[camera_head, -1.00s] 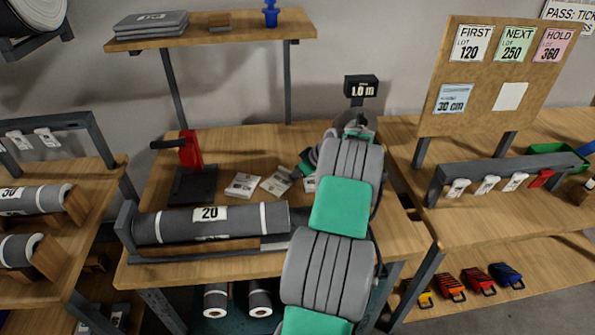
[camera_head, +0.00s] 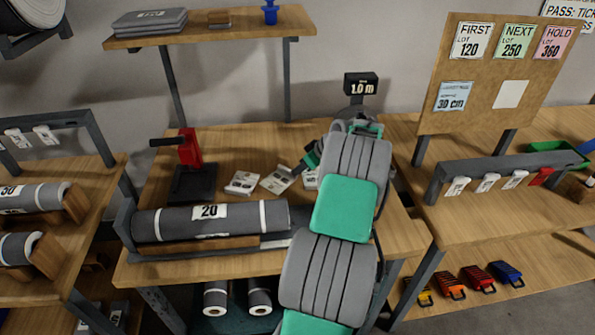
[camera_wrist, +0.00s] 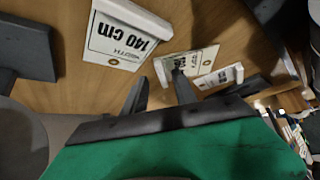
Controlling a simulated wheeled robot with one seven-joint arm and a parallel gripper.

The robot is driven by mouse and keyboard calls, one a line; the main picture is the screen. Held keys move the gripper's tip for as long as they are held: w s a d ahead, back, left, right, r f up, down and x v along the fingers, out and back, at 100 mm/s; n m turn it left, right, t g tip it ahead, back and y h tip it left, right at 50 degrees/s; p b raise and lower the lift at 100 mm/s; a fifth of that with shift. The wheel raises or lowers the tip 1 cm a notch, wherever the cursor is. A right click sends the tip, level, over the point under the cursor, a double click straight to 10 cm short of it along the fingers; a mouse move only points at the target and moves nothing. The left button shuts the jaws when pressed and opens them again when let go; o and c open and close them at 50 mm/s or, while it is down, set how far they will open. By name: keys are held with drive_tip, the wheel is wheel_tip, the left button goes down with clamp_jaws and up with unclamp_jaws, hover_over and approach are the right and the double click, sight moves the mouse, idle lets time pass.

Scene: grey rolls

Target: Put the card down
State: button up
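Three small white cards lie on the middle bench. The left one (camera_head: 243,183) reads 140 cm in the wrist view (camera_wrist: 120,38). In the head view my gripper (camera_head: 298,172) is just right of the middle card.
A grey roll labelled 20 (camera_head: 210,222) lies in a cradle at the bench front. A 1.0 m display (camera_head: 361,86) stands behind my arm. A hanging rack (camera_head: 500,172) is right.

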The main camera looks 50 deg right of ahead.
drive_tip(key=v, duration=0.8)
drive_tip(key=w+a+r+g, duration=0.1)
drive_tip(key=w+a+r, duration=0.1)
drive_tip(key=a, duration=0.7)
drive_tip(key=w+a+r, duration=0.2)
drive_tip(key=a, duration=0.8)
drive_tip(key=w+a+r+g, duration=0.1)
drive_tip(key=w+a+r, duration=0.1)
drive_tip(key=a, duration=0.8)
drive_tip(key=shift+w+r+g, duration=0.1)
drive_tip(key=shift+r+g, duration=0.1)
drive_tip(key=shift+g, duration=0.1)
drive_tip(key=s+a+f+m+g, duration=0.1)
drive_tip(key=s+a+f, duration=0.1)
drive_tip(key=s+a, duration=1.3)
drive_tip(key=a, duration=0.2)
drive_tip(key=shift+a+f+g+h, duration=0.3)
drive_tip(key=shift+a+f, duration=0.05)
drive_tip(key=shift+s, duration=0.1)
